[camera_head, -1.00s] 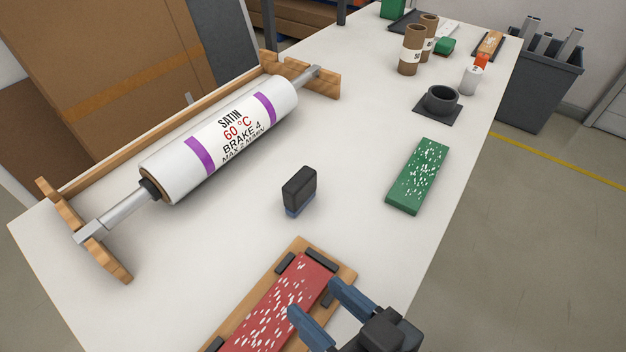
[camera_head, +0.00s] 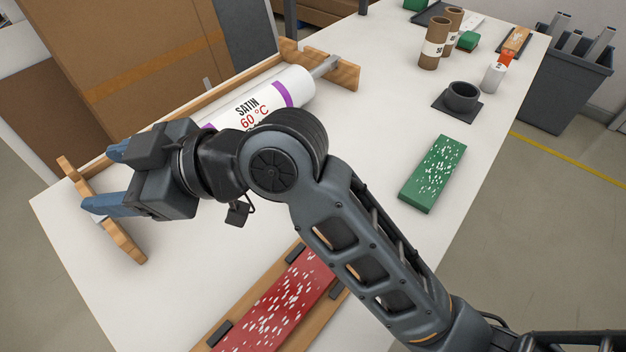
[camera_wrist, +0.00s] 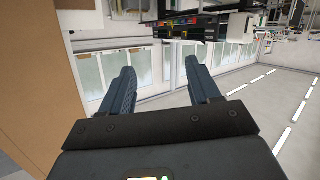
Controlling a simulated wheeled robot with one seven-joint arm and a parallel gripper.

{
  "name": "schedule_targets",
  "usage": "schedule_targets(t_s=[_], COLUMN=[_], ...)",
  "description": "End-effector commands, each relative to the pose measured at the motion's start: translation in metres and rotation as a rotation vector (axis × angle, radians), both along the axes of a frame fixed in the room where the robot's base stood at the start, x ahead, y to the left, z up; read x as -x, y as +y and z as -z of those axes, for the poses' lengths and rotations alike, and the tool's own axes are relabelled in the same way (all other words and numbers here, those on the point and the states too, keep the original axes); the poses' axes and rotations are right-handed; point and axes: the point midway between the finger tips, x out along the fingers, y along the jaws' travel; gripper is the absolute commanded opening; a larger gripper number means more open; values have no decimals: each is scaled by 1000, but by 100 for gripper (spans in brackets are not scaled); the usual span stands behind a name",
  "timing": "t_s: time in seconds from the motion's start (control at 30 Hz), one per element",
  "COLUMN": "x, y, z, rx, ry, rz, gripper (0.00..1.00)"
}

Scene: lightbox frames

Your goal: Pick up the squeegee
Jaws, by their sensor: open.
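The squeegee cannot be picked out now. A small dark block with a blue lower edge, possibly it, stood on the table in the earlier head view; my arm covers that area now. My gripper (camera_head: 103,178) is raised at the left, in front of the roll's near end, with its fingers pointing left. It is open and empty. In the wrist view my gripper (camera_wrist: 160,75) shows two spread fingers with nothing between them. That view looks out over the room, with no squeegee in it.
A white labelled roll (camera_head: 292,86) lies in a wooden cradle (camera_head: 343,72), partly behind my arm. A red speckled board (camera_head: 275,310) lies in front, a green speckled block (camera_head: 433,174) at right. Cardboard tubes (camera_head: 435,45) and a dark round holder (camera_head: 462,97) stand farther back.

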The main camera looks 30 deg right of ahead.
Motion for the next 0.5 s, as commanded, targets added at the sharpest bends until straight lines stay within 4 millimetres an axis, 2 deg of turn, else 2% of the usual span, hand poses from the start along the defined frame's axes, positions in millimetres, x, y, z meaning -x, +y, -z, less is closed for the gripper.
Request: schedule_targets(t_s=[0.17,0.27,0.37,0.5], x=[-7,-8,-7,-4], y=[-14,-30,-56,-106], z=[12,26,42,65], rx=[262,419,583,819], ry=[-29,-23,-1,59], rz=[-170,-259,-346,-459], gripper=[62,62,62,62])
